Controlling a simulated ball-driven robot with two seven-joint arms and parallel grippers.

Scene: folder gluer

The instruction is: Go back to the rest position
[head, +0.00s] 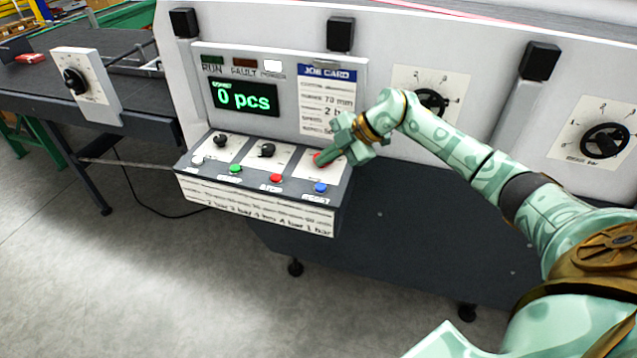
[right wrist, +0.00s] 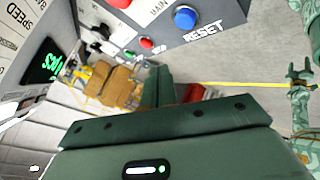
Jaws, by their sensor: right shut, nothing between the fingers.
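My right gripper (head: 322,158) is shut and empty, over the right end of the folder gluer's control panel (head: 345,195). Its fingers also show in the right wrist view (right wrist: 156,84). In the head view its tip overlaps the red main switch (head: 317,160); I cannot tell whether they touch. The switch is cut off at the top of the right wrist view (right wrist: 120,3). My left gripper is outside the head view; a small pale-green forked shape (right wrist: 300,76) at the right of the wrist view looks like it, its jaws unclear.
The panel has two black knobs (head: 266,150), (head: 220,140) and green (head: 235,168), red (head: 276,178) and blue (head: 320,188) buttons. The display (head: 243,97) reads 0 pcs and the white power lamp (head: 272,67) is lit. A handwheel (head: 604,141) sits at right. Open floor (head: 130,270) lies in front.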

